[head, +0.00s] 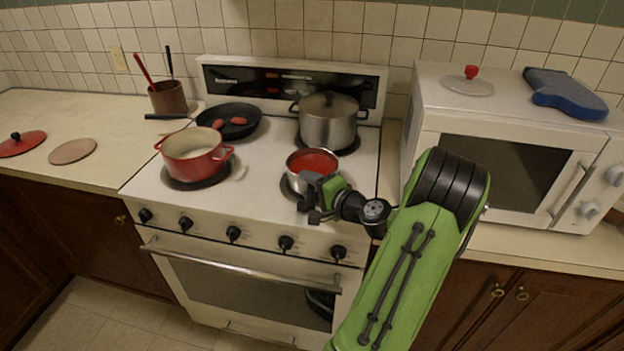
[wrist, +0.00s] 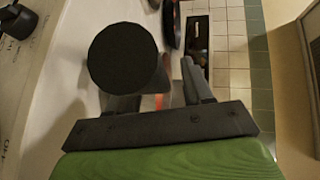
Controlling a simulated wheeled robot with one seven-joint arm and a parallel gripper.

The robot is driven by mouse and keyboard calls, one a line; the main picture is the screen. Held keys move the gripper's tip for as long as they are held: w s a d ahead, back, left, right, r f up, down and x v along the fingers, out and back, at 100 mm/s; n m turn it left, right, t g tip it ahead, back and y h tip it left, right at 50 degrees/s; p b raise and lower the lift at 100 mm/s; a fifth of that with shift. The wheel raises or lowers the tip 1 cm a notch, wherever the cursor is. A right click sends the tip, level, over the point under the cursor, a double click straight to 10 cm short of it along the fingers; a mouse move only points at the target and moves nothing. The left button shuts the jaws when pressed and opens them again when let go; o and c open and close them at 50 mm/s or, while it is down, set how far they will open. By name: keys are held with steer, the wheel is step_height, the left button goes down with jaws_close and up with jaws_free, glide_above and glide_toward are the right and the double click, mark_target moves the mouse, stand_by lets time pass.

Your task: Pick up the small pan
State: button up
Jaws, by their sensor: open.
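A small pan (head: 312,158) with red contents sits on the front right burner of the stove in the head view. Its metal side shows at the left, and its near side is hidden behind my gripper. My gripper (head: 309,196) is open at the pan's near side, over the front of the stove. I cannot tell whether it touches the pan, and no handle is clearly seen. In the wrist view my open fingers (wrist: 160,80) flank a gap. A dark round shape (wrist: 123,58) covers part of the left finger; I cannot tell what it is.
A lidded steel pot (head: 328,125) stands behind the pan. A red pot (head: 194,156) and a black frying pan (head: 243,129) are to the left. A white microwave (head: 440,105) stands on the right counter. The stove knobs (head: 286,243) line the front edge.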

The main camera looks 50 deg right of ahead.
steer(key=shift+s, duration=0.1)
jaws_close()
steer(key=shift+r, duration=0.1)
